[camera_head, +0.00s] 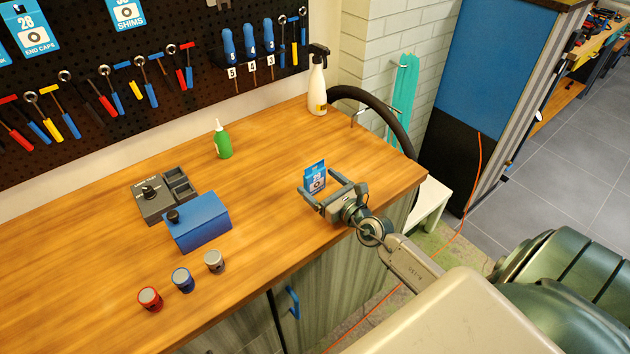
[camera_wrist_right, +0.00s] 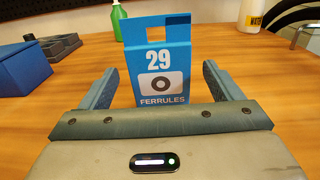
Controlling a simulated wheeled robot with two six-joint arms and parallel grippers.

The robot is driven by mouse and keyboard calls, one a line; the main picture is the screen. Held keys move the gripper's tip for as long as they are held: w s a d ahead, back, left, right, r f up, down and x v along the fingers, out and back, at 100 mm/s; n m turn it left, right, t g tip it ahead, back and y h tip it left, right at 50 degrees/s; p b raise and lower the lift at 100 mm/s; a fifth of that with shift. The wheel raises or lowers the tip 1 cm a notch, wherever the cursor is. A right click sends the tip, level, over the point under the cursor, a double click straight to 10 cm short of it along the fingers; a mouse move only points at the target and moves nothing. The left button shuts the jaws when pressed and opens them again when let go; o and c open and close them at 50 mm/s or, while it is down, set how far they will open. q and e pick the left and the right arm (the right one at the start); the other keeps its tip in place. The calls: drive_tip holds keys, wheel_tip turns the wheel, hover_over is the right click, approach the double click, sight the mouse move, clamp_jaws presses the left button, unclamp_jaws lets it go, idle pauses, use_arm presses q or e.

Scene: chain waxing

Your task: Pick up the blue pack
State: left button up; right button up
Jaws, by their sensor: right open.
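The blue pack (camera_head: 315,173) stands upright on the wooden worktop near its right end. In the right wrist view the blue pack (camera_wrist_right: 157,68) shows "29" and "FERRULES" on its front. My right gripper (camera_head: 322,191) is open, low over the worktop. In the right wrist view its two fingers (camera_wrist_right: 157,86) are spread to either side of the pack, with a gap on each side. The pack's bottom edge is hidden behind the gripper body there. My left gripper is not in view.
A blue box (camera_head: 203,225) and a grey tray (camera_head: 160,200) stand left of the pack. Three small jars, including a red one (camera_head: 150,299), line the front. A green bottle (camera_head: 222,142) and a white spray bottle (camera_head: 317,85) stand behind. The worktop around the pack is clear.

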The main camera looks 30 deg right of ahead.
sight(317, 181)
drive_tip(key=w, duration=0.4)
drive_tip(key=shift+w+a, duration=0.3)
drive_tip(key=shift+s, duration=0.1)
drive_tip(key=c, duration=1.1)
drive_tip(key=shift+o, duration=0.2)
